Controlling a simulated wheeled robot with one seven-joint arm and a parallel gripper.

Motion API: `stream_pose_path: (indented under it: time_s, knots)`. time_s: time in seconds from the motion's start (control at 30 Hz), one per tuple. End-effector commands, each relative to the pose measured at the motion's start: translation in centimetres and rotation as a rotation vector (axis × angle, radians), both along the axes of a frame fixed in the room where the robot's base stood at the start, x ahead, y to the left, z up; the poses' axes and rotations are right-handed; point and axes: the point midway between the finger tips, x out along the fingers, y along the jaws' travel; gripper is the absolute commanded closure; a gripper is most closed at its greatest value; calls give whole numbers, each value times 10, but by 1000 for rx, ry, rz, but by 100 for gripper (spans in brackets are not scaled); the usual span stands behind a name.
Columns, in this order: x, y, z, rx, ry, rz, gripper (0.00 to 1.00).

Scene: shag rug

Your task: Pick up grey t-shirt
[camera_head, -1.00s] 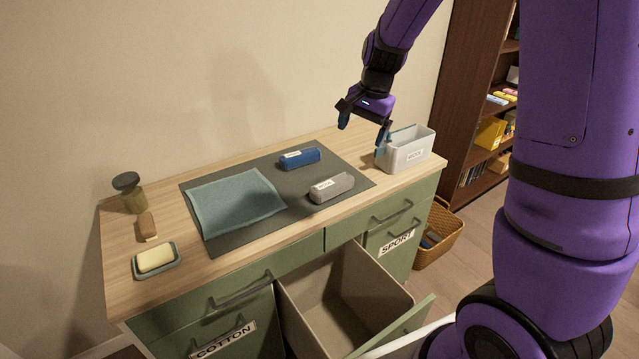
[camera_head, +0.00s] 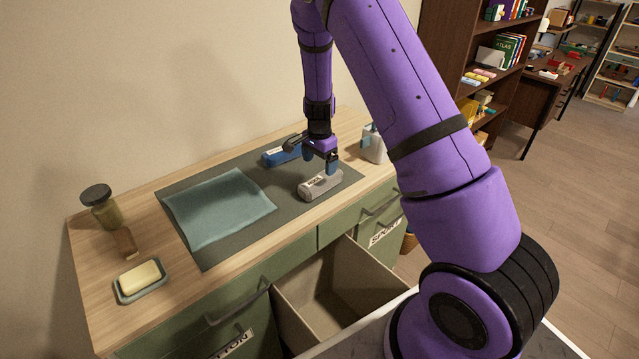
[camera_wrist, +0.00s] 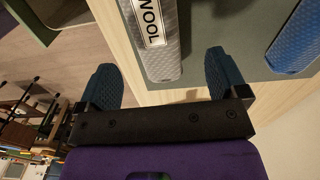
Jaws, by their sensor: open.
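The grey t-shirt (camera_head: 312,187) is a small rolled grey bundle with a white label. It lies on the dark mat (camera_head: 222,254) on the dresser top. In the wrist view the grey roll (camera_wrist: 162,62) shows its ribbed side and a label reading WOOL. My gripper (camera_head: 320,164) is open just above and behind the right end of the roll. In the wrist view my gripper's two blue fingertips (camera_wrist: 165,75) are apart, with the near end of the roll between and ahead of them. I see no contact.
A light bin (camera_head: 373,146) stands to the right. A teal cloth (camera_head: 218,207), a soap dish (camera_head: 141,292), a brush (camera_head: 128,242) and a jar (camera_head: 101,208) are to the left. A drawer (camera_head: 340,283) hangs open in front.

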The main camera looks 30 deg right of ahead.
Motion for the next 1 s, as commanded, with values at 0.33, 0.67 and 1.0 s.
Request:
stream_pose_path:
  time_s: [0.33,0.67,1.0]
  knots:
    - [-1,-1,-35,0,1,0,8]
    - [-5,-3,-76,1,2,0,8]
    - [-4,-3,-82,1,0,1,20]
